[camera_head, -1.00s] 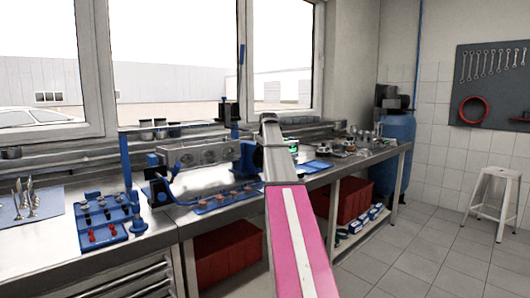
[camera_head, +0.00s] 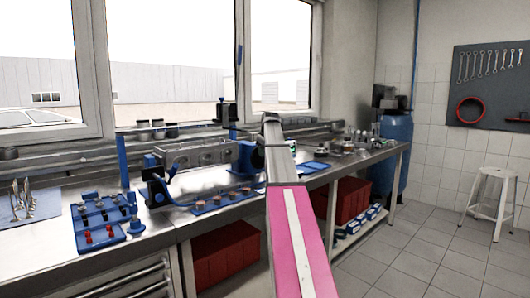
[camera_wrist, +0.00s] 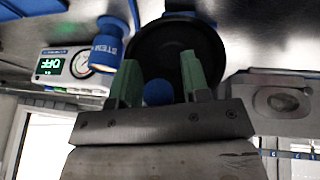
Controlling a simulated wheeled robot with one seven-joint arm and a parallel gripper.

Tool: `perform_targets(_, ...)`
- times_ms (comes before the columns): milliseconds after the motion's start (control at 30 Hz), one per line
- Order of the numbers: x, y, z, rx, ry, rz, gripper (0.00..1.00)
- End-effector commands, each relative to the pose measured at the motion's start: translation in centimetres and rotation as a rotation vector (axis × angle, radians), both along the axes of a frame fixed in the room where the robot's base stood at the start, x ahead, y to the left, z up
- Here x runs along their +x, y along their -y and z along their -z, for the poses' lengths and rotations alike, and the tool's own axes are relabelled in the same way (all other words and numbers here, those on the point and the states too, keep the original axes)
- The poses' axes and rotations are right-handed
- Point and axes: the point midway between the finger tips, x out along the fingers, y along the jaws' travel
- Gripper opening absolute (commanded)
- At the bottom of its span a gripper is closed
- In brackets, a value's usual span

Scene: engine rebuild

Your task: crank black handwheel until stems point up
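The black handwheel (camera_wrist: 212,50) fills the upper middle of the wrist view, with a blue knob (camera_wrist: 158,92) on it. My gripper (camera_wrist: 160,75) has green fingertips standing apart on either side of the knob. A gap shows at least on the right, and I cannot tell whether the left finger touches it. In the head view the grey engine block part (camera_head: 205,153) sits in a blue fixture (camera_head: 157,187) on the bench. No stems can be made out on the part.
Blue trays (camera_head: 104,222) of small parts lie on the bench at left. A white stool (camera_head: 490,200) stands at right; the floor there is clear.

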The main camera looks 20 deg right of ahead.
Motion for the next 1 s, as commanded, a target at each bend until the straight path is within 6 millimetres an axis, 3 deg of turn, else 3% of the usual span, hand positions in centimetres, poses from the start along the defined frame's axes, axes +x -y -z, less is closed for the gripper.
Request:
perform_targets(333, -0.5, -0.1, -1.0, 0.0, 0.001, 0.0, 0.43)
perform_targets(800, -3.8, -0.2, -8.4, 0.0, 0.002, 0.0, 0.43)
perform_targets(1000, -4.4, -0.3, -9.7, 0.0, 0.001, 0.0, 0.43)
